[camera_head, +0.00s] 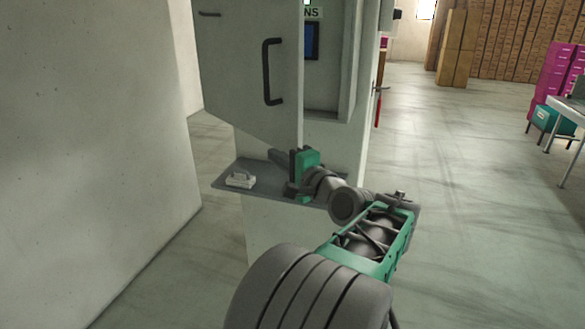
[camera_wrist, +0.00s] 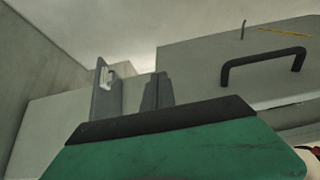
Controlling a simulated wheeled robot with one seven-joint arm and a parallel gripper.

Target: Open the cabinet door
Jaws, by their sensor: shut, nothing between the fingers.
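The grey cabinet door (camera_head: 240,60) stands ajar in the head view, its outer face with a dark bar handle (camera_head: 272,72) toward me. To the right of its edge I see into the cabinet (camera_head: 330,95), where a blue screen shows. My gripper (camera_head: 281,157) is shut and empty below the door, just above a small grey shelf, apart from the handle. In the wrist view the door (camera_wrist: 205,70) and handle (camera_wrist: 263,65) are to the right of my gripper's fingers (camera_wrist: 132,95). Whether a finger touches the door is unclear.
The shelf (camera_head: 222,183) juts out below the cabinet and carries a small pale object (camera_head: 240,180). A pale wall (camera_head: 90,150) stands close on the left. Open floor (camera_head: 470,200) lies to the right, with a table, pink boxes (camera_head: 553,75) and stacked cartons (camera_head: 515,40) beyond.

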